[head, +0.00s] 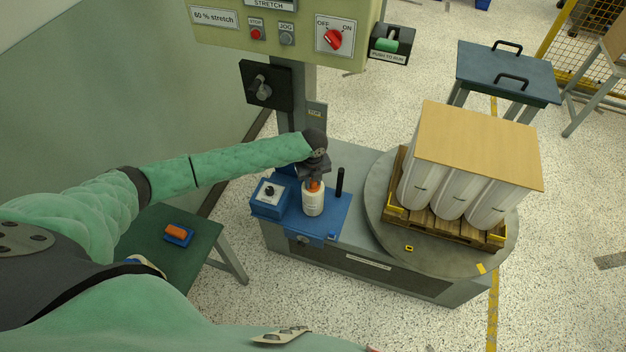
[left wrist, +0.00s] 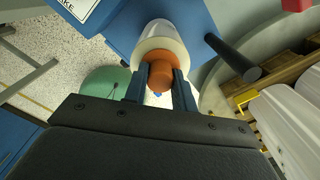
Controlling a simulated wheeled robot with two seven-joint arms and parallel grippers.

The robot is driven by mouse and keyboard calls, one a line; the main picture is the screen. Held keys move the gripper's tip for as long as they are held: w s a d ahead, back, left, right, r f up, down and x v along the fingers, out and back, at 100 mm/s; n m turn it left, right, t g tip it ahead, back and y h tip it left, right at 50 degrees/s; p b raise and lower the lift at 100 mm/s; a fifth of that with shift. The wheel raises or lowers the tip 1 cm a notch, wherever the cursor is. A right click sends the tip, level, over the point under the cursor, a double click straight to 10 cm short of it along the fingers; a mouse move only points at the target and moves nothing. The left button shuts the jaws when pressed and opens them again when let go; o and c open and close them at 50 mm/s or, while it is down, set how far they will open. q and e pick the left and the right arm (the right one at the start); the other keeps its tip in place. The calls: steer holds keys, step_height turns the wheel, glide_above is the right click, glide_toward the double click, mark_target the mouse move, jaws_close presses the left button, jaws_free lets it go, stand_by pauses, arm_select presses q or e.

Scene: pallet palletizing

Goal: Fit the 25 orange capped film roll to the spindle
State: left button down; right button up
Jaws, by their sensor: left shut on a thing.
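The white film roll (head: 313,203) with its orange cap (head: 314,186) stands upright over the blue plate (head: 329,215) of the wrapping machine. My left gripper (head: 314,181) comes down from above and is shut on the orange cap. In the left wrist view the cap (left wrist: 160,74) sits between the two fingers, with the white roll (left wrist: 160,36) beyond it. A black upright rod (head: 340,182) stands just right of the roll, apart from it; it also shows in the left wrist view (left wrist: 232,57). The roll hides whatever is under it. My right gripper is not seen.
A blue box with a dial (head: 269,194) is close left of the roll. To the right, a turntable (head: 385,218) bears a pallet (head: 440,225) of white wrapped drums under a brown board (head: 478,145). A green table (head: 195,245) with an orange-topped blue item stands at left.

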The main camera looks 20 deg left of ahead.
arm_select(q)
steer(key=shift+f, duration=0.1)
steer(key=c, duration=1.2)
jaws_free()
steer(key=shift+f, duration=0.1)
steer(key=shift+c, duration=0.2)
steer(key=shift+o, duration=0.9)
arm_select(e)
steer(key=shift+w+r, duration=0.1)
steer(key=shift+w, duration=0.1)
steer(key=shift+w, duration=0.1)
